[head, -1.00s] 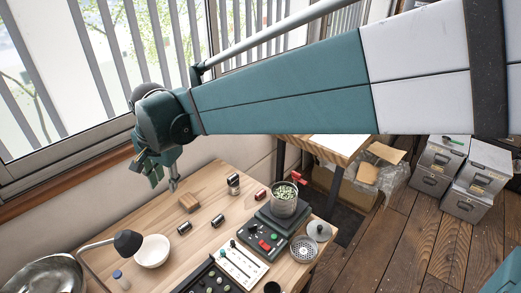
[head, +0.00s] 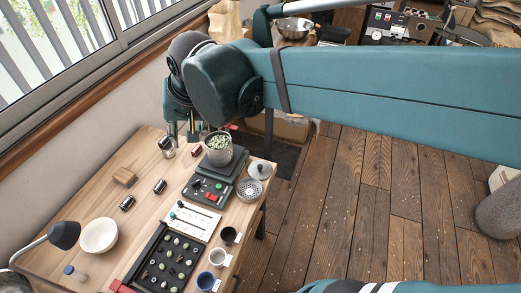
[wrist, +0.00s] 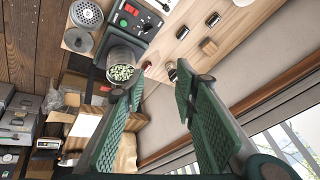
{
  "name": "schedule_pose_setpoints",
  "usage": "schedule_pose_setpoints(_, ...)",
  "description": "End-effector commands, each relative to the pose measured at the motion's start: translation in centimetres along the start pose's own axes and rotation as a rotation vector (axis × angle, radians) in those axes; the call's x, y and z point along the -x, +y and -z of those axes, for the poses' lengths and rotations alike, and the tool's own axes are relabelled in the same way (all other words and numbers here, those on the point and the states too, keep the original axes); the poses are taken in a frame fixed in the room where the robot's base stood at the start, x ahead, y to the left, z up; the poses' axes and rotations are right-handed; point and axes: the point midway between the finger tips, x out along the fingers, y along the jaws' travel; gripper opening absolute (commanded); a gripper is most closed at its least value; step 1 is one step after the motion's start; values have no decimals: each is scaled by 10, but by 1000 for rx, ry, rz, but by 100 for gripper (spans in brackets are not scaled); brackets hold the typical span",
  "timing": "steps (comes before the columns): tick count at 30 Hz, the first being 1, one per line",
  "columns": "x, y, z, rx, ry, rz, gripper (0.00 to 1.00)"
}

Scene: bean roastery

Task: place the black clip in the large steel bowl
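I cannot pick out the black clip for certain in either view; small dark pieces lie in the black compartment tray (head: 133,277), too small to name. A steel bowl (head: 295,28) stands far back at the top of the head view. I cannot tell which is the large one. My gripper (head: 186,130) hangs above the far end of the wooden table. In the wrist view my gripper (wrist: 160,78) has its fingers wide apart with nothing between them.
A glass beaker of green beans (head: 217,149) stands close to my gripper. Windows line the left; open floor lies right.

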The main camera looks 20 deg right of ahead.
Motion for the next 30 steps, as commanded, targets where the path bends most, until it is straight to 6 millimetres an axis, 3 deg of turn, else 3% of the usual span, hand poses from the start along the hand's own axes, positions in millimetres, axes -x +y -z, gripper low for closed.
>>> schedule_pose_setpoints(6,13,55,-14,53,51,-15,29)
schedule_pose_setpoints(18,27,142,-51,164,141,-62,29)
schedule_pose_setpoints(24,29,176,-70,215,179,-91,29)
schedule_pose_setpoints(30,29,194,-82,246,198,-111,29)
